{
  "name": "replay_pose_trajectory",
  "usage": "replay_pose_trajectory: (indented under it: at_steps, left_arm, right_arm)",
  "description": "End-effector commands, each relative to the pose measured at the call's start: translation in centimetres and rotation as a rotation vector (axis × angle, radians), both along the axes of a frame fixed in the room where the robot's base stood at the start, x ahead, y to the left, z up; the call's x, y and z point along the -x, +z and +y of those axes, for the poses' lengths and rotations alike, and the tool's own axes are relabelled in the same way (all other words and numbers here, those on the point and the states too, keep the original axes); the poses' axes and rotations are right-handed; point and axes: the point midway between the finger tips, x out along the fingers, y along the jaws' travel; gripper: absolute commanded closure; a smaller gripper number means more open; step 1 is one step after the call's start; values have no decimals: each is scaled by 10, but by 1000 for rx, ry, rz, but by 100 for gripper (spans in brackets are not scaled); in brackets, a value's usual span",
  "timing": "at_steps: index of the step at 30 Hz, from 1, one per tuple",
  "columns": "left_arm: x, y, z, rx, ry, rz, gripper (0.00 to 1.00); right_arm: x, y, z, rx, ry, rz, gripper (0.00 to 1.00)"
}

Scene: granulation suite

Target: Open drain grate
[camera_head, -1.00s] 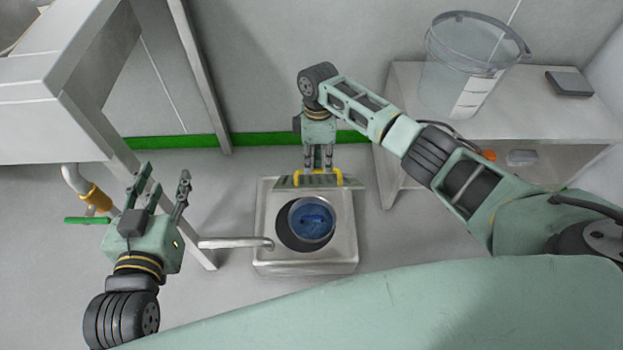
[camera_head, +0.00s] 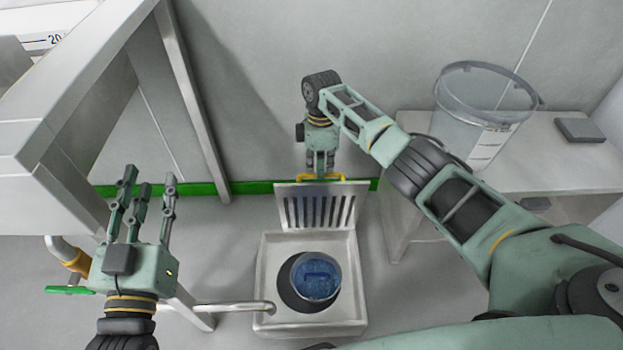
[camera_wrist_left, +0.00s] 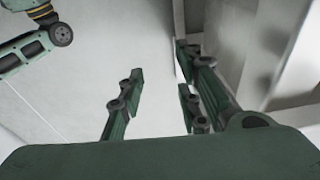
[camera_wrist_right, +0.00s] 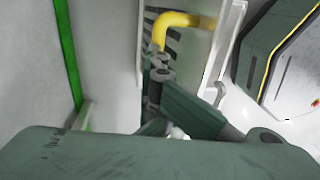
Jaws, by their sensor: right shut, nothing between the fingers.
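The drain grate (camera_head: 318,210), a slotted metal plate, stands raised at the back edge of the square drain basin (camera_head: 262,300). Its yellow handle (camera_head: 300,178) is at the top edge; the handle also shows in the right wrist view (camera_wrist_right: 180,20). The round drain hole is uncovered, with blue liquid (camera_head: 317,277) inside. My right gripper (camera_head: 320,168) is shut at the handle, its fingers pointing down; contact is hard to tell. My left gripper (camera_head: 148,188) is open and empty, left of the basin, fingers upward.
A metal pipe (camera_head: 235,308) ends over the basin's left edge. A steel table (camera_head: 75,110) stands at left, with a green-handled valve (camera_head: 70,290) below it. A low bench (camera_head: 540,155) at right carries a clear bucket (camera_head: 480,110). The wall is close behind the grate.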

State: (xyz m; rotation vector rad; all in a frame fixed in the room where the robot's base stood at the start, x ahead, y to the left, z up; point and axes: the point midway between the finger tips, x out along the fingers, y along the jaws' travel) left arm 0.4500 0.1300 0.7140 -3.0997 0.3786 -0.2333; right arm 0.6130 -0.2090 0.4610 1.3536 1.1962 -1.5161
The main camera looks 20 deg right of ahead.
Motion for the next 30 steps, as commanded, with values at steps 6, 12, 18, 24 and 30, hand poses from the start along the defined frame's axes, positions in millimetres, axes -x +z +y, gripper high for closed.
replay_pose_trajectory:
  at_steps: [6,12,18,24,30]
  left_arm:
    - [-7,-43,-35,-363,-13,7,91]
    - [-7,-103,-84,-975,-73,-45,100]
    - [4,-158,-125,-1606,-168,-179,100]
    - [19,-202,-155,-2229,-264,-401,100]
    - [33,-227,-172,-2719,-324,-637,100]
  right_arm:
    - [16,-27,6,-10,2,39,100]
    - [16,-27,6,-10,2,39,100]
    - [16,-27,6,-9,2,39,100]
    - [16,-26,5,-8,0,36,100]
    - [14,-22,2,-5,-2,34,100]
